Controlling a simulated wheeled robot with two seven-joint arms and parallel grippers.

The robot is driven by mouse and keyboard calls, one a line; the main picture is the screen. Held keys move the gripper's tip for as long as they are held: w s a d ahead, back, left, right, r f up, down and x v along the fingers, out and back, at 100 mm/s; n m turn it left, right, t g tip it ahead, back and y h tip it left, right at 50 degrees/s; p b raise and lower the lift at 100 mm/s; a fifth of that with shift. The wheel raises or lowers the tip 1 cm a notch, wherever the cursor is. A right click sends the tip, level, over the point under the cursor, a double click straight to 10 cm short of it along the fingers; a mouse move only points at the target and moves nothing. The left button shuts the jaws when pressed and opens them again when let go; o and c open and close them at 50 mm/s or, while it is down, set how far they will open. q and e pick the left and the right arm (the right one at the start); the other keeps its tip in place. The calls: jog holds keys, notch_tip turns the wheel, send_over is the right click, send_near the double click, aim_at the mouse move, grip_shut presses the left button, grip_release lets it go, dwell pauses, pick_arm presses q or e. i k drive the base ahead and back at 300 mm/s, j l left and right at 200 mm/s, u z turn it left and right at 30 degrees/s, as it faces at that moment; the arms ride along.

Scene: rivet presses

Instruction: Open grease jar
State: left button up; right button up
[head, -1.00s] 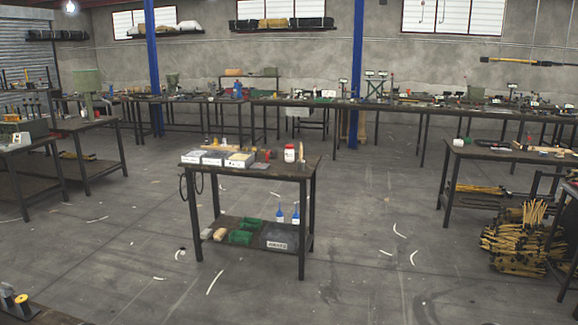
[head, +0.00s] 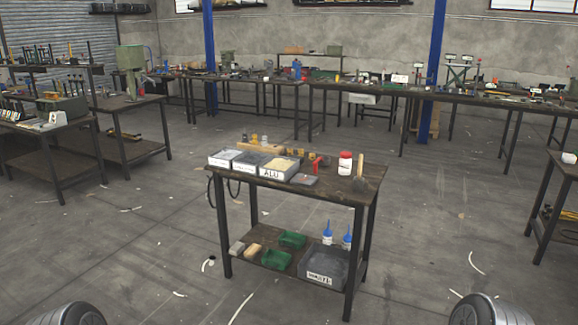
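Rounded grey parts of my own body show at the bottom left and bottom right edges. Neither of my grippers is in view.
The bench top also holds white bins (head: 279,170), a red tool (head: 319,164) and a brush-like tool (head: 359,180). Green trays (head: 277,260), blue-capped bottles (head: 327,233) and a grey bin (head: 326,268) are on its lower shelf. Open floor lies in front.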

aim_at(345, 164)
jog(key=i+l+u, duration=0.25)
jog(key=i+l, duration=0.4)
jog(key=i, duration=0.35)
jog(key=i+l+u, duration=0.3)
jog(key=i+l, duration=0.6)
